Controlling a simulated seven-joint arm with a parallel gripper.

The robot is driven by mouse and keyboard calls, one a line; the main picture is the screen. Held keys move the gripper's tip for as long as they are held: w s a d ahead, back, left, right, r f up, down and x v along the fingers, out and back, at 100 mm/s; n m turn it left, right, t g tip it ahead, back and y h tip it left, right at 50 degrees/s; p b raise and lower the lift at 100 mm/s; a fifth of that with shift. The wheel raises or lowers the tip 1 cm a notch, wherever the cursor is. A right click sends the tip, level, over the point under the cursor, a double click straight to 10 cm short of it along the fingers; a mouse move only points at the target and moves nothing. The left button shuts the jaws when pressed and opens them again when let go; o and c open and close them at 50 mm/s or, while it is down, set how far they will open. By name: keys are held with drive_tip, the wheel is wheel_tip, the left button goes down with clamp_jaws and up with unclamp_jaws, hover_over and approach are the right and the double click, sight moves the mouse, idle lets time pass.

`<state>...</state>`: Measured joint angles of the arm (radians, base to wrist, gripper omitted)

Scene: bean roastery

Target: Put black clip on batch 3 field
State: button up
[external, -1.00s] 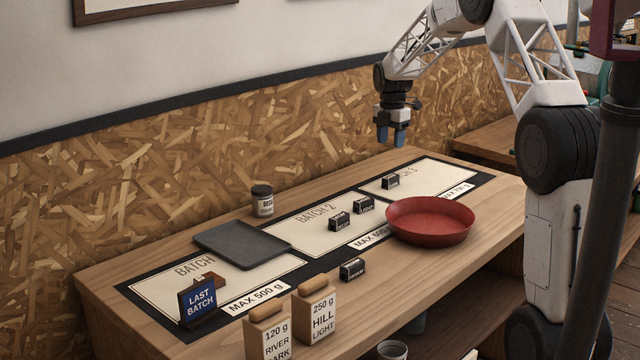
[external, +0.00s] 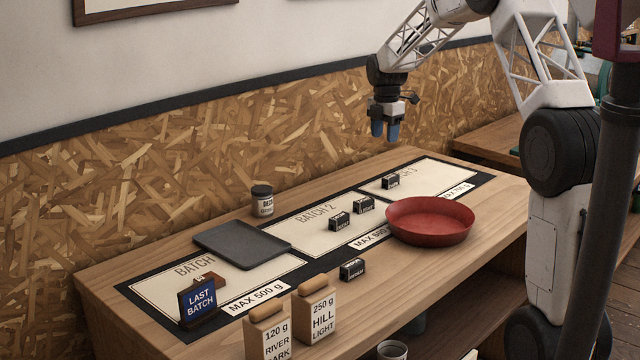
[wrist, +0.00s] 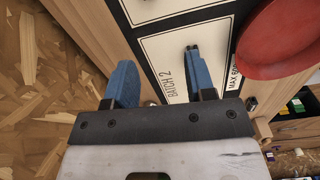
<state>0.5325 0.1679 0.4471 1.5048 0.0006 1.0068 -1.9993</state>
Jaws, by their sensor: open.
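Several small black block-like pieces with pale labels lie in the external view; I cannot tell which is a clip. One black piece (external: 390,181) is on the batch 3 field (external: 430,176). Two more, a front one (external: 340,222) and a rear one (external: 363,205), are on the batch 2 field (external: 290,232). Another black piece (external: 352,269) is on bare wood in front of the mat. My gripper (external: 385,132) is open and empty, high above the bench's back side. In the wrist view its blue fingers (wrist: 162,85) are apart, with the batch 2 field (wrist: 172,60) beyond.
A red bowl (external: 430,222) overlaps the mat's front edge near batches 2 and 3. A dark tray (external: 242,246) lies between batches 1 and 2. A jar (external: 262,201), a blue sign (external: 198,303) and two labelled bags (external: 316,312) stand on the bench.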

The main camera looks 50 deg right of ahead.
drive_tip(key=s+a+r+m, duration=0.35)
drive_tip(key=s+a, duration=0.25)
drive_tip(key=a, duration=0.3)
drive_tip(key=s+a+r+m+t, duration=0.1)
drive_tip(key=s+a+r+m, duration=0.1)
drive_tip(key=s+a+r, duration=0.5)
drive_tip(key=s+a+r+m, duration=0.2)
drive_tip(key=s+a+m, duration=0.15)
drive_tip(key=a, duration=0.75)
drive_tip(key=s+a+f+m, duration=0.1)
drive_tip(key=s+a+m, duration=0.1)
drive_tip(key=s+a, duration=0.3)
drive_tip(key=s+a+f+m+t, duration=0.1)
drive_tip(key=s+a+m, duration=0.2)
drive_tip(key=s, duration=1)
drive_tip(key=s+a+f+m, duration=0.1)
drive_tip(key=s+a+m, duration=0.2)
drive_tip(key=s+a, duration=0.5)
drive_tip(key=shift+s, duration=0.7)
